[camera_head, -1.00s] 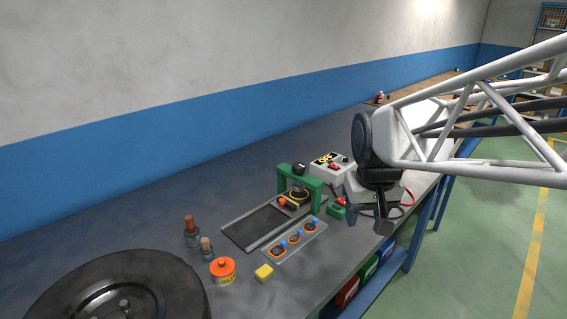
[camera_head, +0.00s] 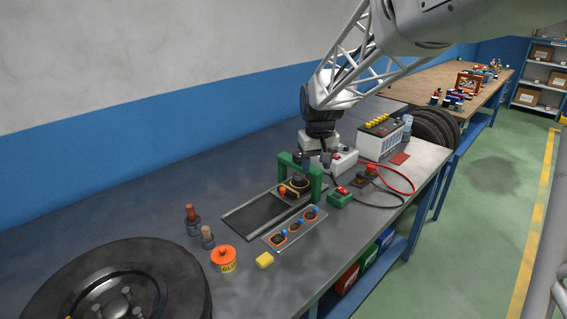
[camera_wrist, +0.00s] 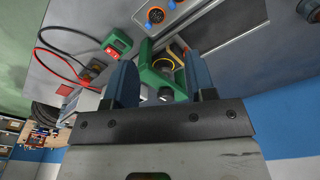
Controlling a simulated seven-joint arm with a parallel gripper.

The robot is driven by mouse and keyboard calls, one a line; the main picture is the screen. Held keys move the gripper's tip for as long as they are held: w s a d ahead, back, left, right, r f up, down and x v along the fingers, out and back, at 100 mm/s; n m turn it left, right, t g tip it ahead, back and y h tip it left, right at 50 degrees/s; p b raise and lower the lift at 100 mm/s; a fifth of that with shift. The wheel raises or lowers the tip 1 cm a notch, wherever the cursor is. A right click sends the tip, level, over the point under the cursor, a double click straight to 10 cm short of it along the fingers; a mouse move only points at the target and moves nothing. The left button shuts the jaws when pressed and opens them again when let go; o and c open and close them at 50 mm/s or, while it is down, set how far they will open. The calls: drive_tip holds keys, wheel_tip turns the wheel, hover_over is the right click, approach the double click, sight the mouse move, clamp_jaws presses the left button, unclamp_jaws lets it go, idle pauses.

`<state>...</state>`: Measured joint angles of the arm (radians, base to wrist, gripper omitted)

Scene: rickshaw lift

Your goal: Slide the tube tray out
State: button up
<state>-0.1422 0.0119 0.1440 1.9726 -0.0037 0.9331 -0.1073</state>
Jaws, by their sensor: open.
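A dark flat slide with pale rails (camera_head: 255,215) lies on the bench and runs under a green frame (camera_head: 313,178). At its right end, inside the frame, is a small dark tray (camera_head: 298,190) with a yellow ring and an orange knob (camera_head: 283,191). The ring (camera_wrist: 165,64) also shows in the wrist view, partly hidden. My gripper (camera_head: 322,158) is just above and behind the green frame, pointing down, with its tips partly hidden. In the wrist view my gripper (camera_wrist: 160,60) has its blue fingers apart, with part of the green frame (camera_wrist: 148,72) seen between them and nothing held.
A grey panel (camera_head: 296,229) with several orange-ringed parts lies in front of the slide. A green box with a red switch (camera_head: 341,198) and cables (camera_head: 400,191) are to the right. A battery (camera_head: 380,142) stands behind. A wheel (camera_head: 120,285) fills the left front.

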drive_tip(key=w+a+f, duration=0.4)
drive_tip(key=w+f, duration=0.2)
drive_tip(key=w, duration=0.3)
drive_tip(key=n+g, duration=0.1)
drive_tip(key=n, duration=0.1)
hover_over(283, 188)
wheel_tip(283, 188, down, 7)
drive_tip(key=shift+r, duration=0.1)
drive_tip(key=shift+s, duration=0.1)
drive_tip(key=shift+f, duration=3.9)
clamp_jaws()
